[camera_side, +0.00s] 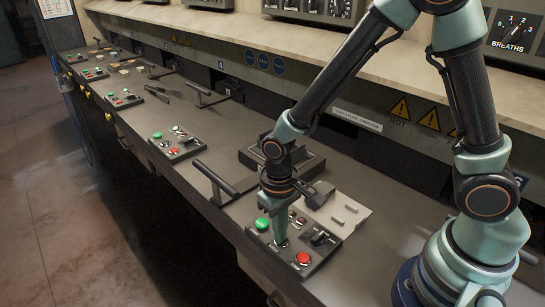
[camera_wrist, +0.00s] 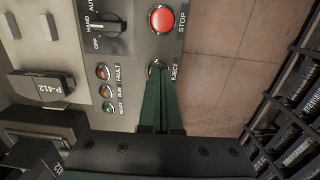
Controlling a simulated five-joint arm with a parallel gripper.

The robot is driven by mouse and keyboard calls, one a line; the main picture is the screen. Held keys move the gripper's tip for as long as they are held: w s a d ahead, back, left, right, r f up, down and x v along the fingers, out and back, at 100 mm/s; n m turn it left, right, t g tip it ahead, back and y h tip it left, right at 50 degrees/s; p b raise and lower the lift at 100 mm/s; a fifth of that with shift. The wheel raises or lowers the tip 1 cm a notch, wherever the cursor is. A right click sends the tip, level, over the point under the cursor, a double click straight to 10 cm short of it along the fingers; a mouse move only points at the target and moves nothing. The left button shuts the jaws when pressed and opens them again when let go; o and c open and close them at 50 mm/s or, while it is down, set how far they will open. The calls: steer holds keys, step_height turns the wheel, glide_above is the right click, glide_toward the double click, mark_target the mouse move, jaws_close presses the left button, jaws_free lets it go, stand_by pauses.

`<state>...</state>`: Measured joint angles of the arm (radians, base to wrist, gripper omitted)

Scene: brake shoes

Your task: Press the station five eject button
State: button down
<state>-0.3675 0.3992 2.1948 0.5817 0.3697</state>
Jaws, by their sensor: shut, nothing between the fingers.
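The nearest control panel (camera_side: 322,257) sits at the bench's front edge, below my arm; its station number is not readable. In the wrist view the eject button (camera_wrist: 154,65), labelled EJECT, lies at my fingertips, which cover most of it. My gripper (camera_wrist: 158,72) is shut and empty, its green fingers pressed together and pointing at the button. In the side view my gripper (camera_side: 281,242) points down onto the panel between the green button (camera_side: 263,224) and the red stop button (camera_side: 303,258). Whether the tips touch or depress the eject button cannot be told.
A selector switch (camera_wrist: 104,25) and several small lamps (camera_wrist: 104,90) are beside the eject button. A block marked P-412 (camera_wrist: 42,86) lies nearby. A bar handle (camera_side: 215,180) stands left of the panel. Another panel (camera_side: 177,146) sits farther along the bench.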

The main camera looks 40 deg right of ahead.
steer(key=shift+s+d+f, duration=0.1)
steer(key=shift+f, duration=0.9)
step_height(320, 180, up, 15)
steer(key=a, duration=0.1)
steer(key=shift+w, duration=0.35)
stand_by(0.4)
steer(key=s+d+r+t, duration=0.3)
steer(key=d+r+t, duration=0.3)
steer(key=d, duration=0.6)
step_height(320, 180, up, 3)
steer(key=shift+d+f, duration=0.1)
steer(key=shift+d, duration=0.3)
